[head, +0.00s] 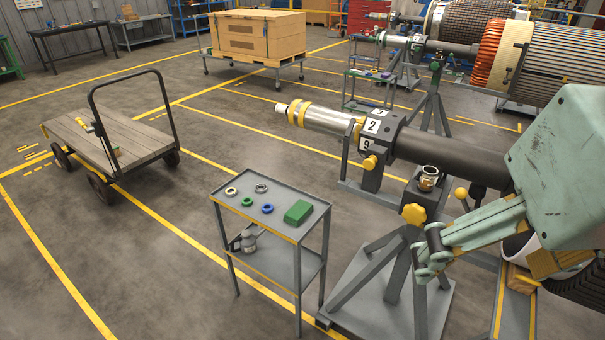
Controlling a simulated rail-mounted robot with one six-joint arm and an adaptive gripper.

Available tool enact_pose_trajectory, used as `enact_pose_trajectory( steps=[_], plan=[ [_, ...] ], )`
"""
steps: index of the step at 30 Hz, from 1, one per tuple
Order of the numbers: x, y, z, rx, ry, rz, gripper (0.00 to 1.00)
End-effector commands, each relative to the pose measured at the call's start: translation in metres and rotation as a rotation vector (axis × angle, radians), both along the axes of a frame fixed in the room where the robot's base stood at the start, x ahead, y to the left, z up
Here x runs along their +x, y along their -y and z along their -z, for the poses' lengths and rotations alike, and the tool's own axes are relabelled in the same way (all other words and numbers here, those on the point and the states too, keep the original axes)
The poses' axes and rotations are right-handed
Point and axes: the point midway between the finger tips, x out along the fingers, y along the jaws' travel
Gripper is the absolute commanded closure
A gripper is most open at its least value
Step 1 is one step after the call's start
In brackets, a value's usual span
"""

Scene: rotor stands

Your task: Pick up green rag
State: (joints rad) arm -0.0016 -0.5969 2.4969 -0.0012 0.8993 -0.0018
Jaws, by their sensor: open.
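The green rag (298,211) is a small folded green block. It lies flat on the top shelf of a grey two-tier cart (262,215), near its right end. My gripper (488,268) is large and pale green in the right foreground. It is open, to the right of the cart and apart from the rag. Nothing shows between its fingers that it holds. Part of it is cut off by the right edge of the picture.
Several rings, such as a blue one (267,209), lie left of the rag. A flatbed trolley (120,140) stands left. The floor between trolley and cart is clear.

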Motion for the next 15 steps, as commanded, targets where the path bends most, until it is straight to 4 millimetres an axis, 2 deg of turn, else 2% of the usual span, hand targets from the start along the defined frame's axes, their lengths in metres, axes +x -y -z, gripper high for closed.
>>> enact_pose_trajectory(
  steps=[8,15],
  plan=[
    [0.021,-0.003,-0.006,-0.005,-0.01,-0.031,0.2],
    [0.058,-0.01,-0.015,-0.013,-0.024,-0.089,0.2]
  ],
)
